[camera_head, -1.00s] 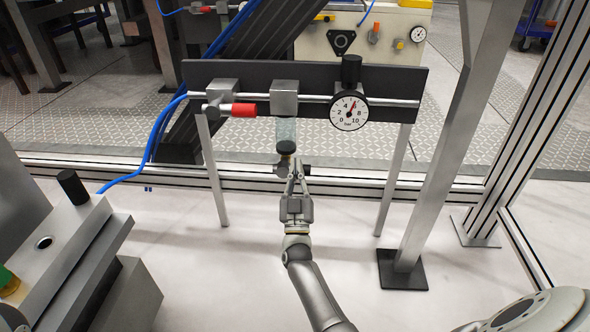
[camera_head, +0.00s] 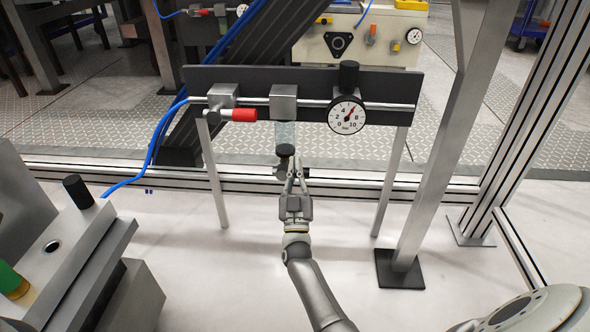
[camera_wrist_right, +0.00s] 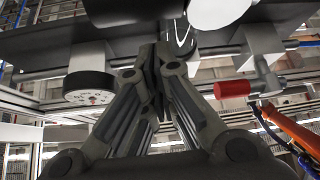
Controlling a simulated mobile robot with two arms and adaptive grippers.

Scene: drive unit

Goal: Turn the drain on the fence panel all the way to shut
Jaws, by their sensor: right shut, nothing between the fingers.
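The fence panel (camera_head: 235,80) is a dark board on two legs, carrying a pipe with pneumatic fittings. A clear bowl (camera_head: 286,133) hangs under its grey middle block. The drain (camera_head: 285,150) is the dark round piece at the bowl's bottom, with a small part below it partly hidden by my fingers. My right gripper (camera_head: 295,163) is shut and empty, with its fingertips just below and slightly right of the drain. Whether they touch it I cannot tell. The closed fingers (camera_wrist_right: 160,50) fill the middle of the right wrist view; the drain cannot be made out clearly there. My left gripper is not in view.
A red-handled valve (camera_head: 243,115) is left of the bowl, also seen in the wrist view (camera_wrist_right: 232,88). A pressure gauge (camera_head: 346,115) is on the right, also in the wrist view (camera_wrist_right: 90,88). A blue hose (camera_head: 158,130) runs left. A metal post (camera_head: 435,160) stands right.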

